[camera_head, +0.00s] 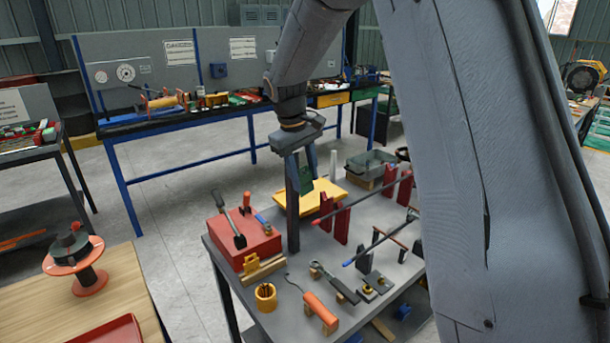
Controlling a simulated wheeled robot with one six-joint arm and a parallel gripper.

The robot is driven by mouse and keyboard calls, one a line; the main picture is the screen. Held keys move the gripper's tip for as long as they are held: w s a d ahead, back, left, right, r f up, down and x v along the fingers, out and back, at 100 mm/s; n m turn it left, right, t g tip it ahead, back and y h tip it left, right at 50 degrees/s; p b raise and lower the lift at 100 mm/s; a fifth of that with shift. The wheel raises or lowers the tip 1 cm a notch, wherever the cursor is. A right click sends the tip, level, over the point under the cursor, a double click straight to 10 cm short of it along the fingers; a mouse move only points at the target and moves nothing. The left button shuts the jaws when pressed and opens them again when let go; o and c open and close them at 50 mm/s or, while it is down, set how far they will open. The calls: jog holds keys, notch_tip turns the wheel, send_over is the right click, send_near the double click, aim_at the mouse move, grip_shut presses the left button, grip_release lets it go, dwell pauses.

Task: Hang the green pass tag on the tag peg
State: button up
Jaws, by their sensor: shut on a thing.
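My gripper (303,167) points down above the back of the grey worktable. It is shut on the green pass tag (306,188), which hangs below the fingertips. A dark upright post (292,220) stands on the table just left of the tag and partly overlaps the gripper in the picture. I cannot make out the tag peg itself; it may be on the post, hidden by the gripper or tag. Whether the tag touches the post cannot be told from this view.
A red box (232,244) with hand tools stands left of the post. A yellow tray (338,192) lies behind the tag. Red uprights (341,222) carry long bars on the right. An orange-handled hook tool (319,308) lies in front. My arm hides the table's right side.

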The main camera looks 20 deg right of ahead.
dwell(0.3)
jog(key=o, duration=1.1)
jog(key=b+v, duration=0.2)
jog(key=v, duration=0.4)
jog(key=shift+a+r, duration=0.1)
jog(key=shift+r, duration=0.05)
jog(key=s+f+m+y+b, duration=0.1)
jog(key=s+f+m, duration=0.1)
jog(key=s+f, duration=0.6)
jog(key=s+d+f+m+y+b, duration=0.1)
jog(key=s+f+m, duration=0.1)
jog(key=s+f, duration=0.7)
jog(key=s, duration=0.8)
jog(key=shift+d+f+t, duration=0.25)
jog(key=shift+t, duration=0.05)
